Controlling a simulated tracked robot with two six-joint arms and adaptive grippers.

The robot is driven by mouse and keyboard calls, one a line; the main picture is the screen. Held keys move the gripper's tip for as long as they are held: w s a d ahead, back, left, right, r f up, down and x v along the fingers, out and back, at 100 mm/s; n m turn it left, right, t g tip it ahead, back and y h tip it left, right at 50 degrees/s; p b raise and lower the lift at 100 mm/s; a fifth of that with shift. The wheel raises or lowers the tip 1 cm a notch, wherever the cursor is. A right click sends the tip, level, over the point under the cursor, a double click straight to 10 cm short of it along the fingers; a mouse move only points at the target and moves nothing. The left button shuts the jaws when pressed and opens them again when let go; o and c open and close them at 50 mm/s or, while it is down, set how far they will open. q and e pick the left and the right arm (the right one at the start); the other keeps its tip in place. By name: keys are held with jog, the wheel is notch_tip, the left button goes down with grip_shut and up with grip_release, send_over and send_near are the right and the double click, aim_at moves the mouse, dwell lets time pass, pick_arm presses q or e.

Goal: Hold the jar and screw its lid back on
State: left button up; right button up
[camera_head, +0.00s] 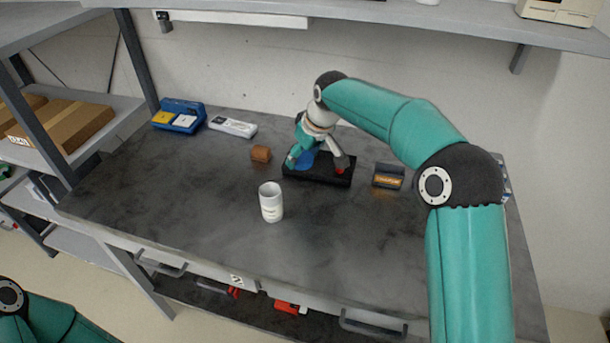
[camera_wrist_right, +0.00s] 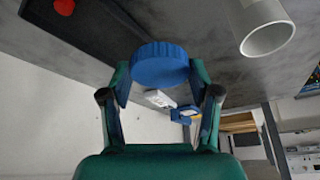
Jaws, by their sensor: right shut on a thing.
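The jar (camera_head: 271,204) is a white, open-topped cylinder with a small label, standing upright near the middle of the table. It also shows at the top right of the right wrist view (camera_wrist_right: 262,30), apart from my right gripper. My right gripper (camera_head: 310,160) is over the black tray behind the jar, shut on the blue lid (camera_wrist_right: 159,65). The round, ribbed lid sits between the fingertips in the right wrist view. In the head view the fingers partly hide the lid. My left gripper is out of view; only a piece of the left arm shows at bottom left.
The black tray (camera_head: 333,181) has a red spot. A brown block (camera_head: 261,153) lies to its left and a dark, orange-marked box (camera_head: 388,177) to its right. A blue case (camera_head: 179,116) and a white device (camera_head: 232,127) are at the back left. The table front is clear.

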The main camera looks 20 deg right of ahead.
aim_at(303, 159)
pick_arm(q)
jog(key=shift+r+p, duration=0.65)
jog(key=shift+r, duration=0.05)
pick_arm(e)
notch_tip(303, 159, up, 10)
